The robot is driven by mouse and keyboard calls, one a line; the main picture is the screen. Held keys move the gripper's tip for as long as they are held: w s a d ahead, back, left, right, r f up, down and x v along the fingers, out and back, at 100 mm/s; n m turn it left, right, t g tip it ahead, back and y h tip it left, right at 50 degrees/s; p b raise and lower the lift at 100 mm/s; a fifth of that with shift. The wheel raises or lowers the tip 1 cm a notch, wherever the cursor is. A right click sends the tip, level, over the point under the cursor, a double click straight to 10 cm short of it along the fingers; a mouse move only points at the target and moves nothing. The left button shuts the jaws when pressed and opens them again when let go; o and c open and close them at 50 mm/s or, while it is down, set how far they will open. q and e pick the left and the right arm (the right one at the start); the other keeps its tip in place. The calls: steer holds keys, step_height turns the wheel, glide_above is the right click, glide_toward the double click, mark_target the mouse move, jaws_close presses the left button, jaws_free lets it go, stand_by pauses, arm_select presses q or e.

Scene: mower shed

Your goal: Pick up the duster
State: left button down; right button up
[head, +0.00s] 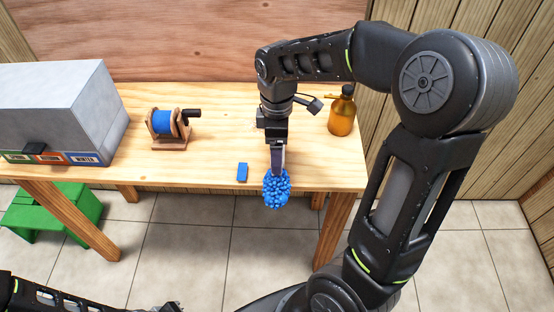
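The duster (276,189) has a bumpy, bright blue head. The head shows at the front edge of the wooden table, right of the middle, and partly overhangs that edge. My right gripper (278,168) points down directly above and behind the head, with its tip at or touching the head's upper end. The gripper hides any handle, and I cannot tell whether its fingers are closed on the duster. My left gripper (171,308) is at the bottom edge of the head view, low in front of the table, mostly cut off.
On the wooden table (212,167) are a blue block (242,172), a wooden reel with blue line (167,128), an amber bottle (342,112) and a large grey box (62,104) at the left. A green stool (48,213) stands below. Bare tabletop lies between the reel and block.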

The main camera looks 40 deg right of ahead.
step_height(320, 180, up, 10)
stand_by(0.5)
stand_by(0.3)
